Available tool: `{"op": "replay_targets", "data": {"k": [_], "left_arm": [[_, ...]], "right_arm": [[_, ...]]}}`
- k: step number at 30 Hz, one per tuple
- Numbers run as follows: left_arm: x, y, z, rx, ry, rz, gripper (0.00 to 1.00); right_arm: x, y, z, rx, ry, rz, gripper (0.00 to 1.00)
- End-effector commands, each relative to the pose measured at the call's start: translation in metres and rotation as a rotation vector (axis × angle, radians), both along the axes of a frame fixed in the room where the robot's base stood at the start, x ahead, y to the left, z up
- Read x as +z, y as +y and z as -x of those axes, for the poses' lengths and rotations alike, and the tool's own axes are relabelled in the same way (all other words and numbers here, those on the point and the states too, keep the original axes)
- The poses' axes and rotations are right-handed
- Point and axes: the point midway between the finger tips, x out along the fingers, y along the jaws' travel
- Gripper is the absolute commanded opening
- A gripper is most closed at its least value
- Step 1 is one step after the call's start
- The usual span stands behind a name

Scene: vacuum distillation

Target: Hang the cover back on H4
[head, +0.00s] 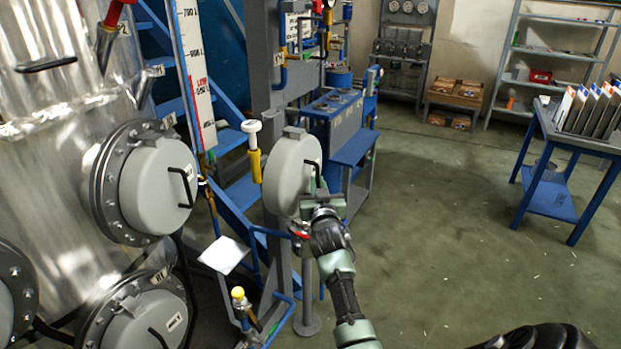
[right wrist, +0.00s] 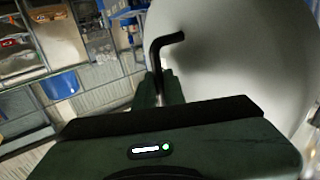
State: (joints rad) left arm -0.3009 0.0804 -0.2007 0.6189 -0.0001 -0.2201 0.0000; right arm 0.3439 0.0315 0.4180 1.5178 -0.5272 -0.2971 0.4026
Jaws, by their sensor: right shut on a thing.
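A round grey cover (head: 288,178) is upright in front of the grey column in the head view. My right gripper (head: 318,196) is at its right side, shut on its black bar handle. In the right wrist view the handle (right wrist: 160,52) rises from between the fingers (right wrist: 165,88), and the pale cover face (right wrist: 235,60) fills the right side. A small grey bracket (head: 295,132) shows at the cover's top edge. I cannot tell whether the cover touches it or hangs on it. I cannot read an H4 label. My left gripper is out of view.
A metal vessel (head: 45,190) with bolted ports and similar grey covers (head: 158,185) stands at left. A yellow-handled valve (head: 254,160) is just left of the held cover. Blue stairs and pipes are behind. A blue table (head: 549,192) stands right; the green floor between is clear.

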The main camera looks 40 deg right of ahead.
Motion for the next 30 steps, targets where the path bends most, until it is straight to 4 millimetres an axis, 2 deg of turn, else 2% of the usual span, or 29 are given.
{"op": "replay_targets", "data": {"k": [1, 30], "left_arm": [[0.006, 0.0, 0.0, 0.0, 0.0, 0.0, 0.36], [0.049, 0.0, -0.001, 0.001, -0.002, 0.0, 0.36]], "right_arm": [[0.005, -0.002, 0.004, 0.0, -0.004, 0.003, 0.0], [0.004, -0.033, 0.073, 0.0, -0.004, 0.001, 0.0]]}}
